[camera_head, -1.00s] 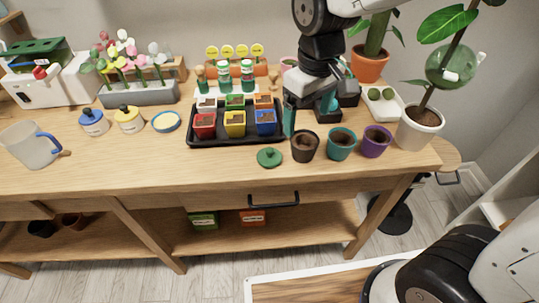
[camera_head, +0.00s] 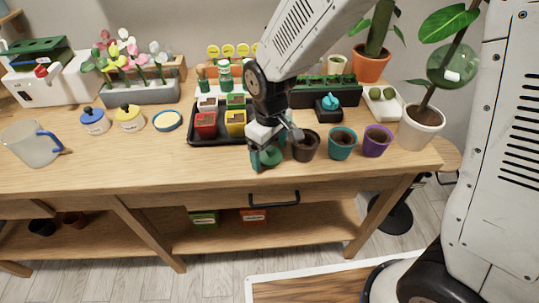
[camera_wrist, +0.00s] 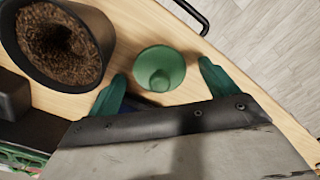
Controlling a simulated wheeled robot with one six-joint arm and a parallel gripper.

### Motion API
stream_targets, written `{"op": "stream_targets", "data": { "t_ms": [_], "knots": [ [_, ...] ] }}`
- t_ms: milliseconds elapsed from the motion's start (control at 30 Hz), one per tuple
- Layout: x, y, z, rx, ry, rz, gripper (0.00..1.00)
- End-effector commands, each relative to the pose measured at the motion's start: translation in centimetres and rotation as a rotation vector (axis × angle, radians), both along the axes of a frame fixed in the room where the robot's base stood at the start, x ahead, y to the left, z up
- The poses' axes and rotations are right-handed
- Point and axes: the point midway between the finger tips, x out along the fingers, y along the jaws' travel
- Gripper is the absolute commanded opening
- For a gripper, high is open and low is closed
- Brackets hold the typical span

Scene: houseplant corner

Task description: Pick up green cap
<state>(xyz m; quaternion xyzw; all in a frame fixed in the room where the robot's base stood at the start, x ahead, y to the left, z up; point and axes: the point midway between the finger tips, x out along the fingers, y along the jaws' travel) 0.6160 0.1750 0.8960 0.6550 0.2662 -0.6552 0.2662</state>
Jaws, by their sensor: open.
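The green cap (camera_wrist: 160,68) is a round lid with a knob, lying on the wooden table near its front edge. In the wrist view it lies between and just ahead of my two open green fingertips, touching neither as far as I can tell. In the head view my gripper (camera_head: 266,160) is over the cap (camera_head: 269,158), which is partly hidden by the fingers. My gripper also shows in the wrist view (camera_wrist: 163,88), open and empty.
A black pot of soil (camera_head: 305,146) stands close to the right of my gripper, with a teal pot (camera_head: 342,144) and a purple pot (camera_head: 376,141) beyond. The black tray (camera_head: 197,141) of coloured pots is behind left.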

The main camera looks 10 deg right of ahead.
Motion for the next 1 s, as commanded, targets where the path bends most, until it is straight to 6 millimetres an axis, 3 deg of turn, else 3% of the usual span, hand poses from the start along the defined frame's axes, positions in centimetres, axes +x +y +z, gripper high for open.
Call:
{"op": "stream_targets", "data": {
  "t_ms": [233,400,767,867,1000],
  "knots": [
    [0.0,0.0,-0.2,0.001,-0.001,0.000,0.85],
    [0.0,0.0,-0.2,0.000,0.000,0.000,0.38],
    [0.0,0.0,0.0,0.001,-0.001,0.000,0.37],
    [0.0,0.0,0.8,0.001,-0.002,0.000,0.37],
    [0.1,0.0,3.4,0.003,-0.006,0.000,0.37]
  ]
}}
